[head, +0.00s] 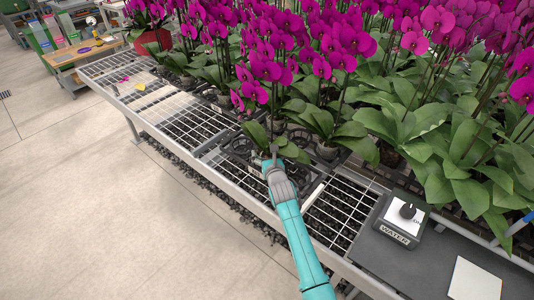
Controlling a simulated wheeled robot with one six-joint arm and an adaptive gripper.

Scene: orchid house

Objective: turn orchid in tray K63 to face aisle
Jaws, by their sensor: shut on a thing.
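My arm reaches over the front of the bench, and my gripper (274,153) is at the foot of a front-row orchid (258,132) with broad green leaves. The gripper is shut on the orchid's pot, which the gripper and leaves mostly hide. The orchid stands in a black tray (237,149) with round openings near the bench's front edge. Magenta blooms (265,68) rise above it among others, so I cannot tell which way its own flowers face. No label K63 is readable.
Many magenta orchids (440,110) crowd the bench behind and to the right. The wire-mesh bench (185,118) has bare stretches at left. A WATER box (402,219) and white sheet (474,280) lie at right. The aisle floor (120,220) is clear.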

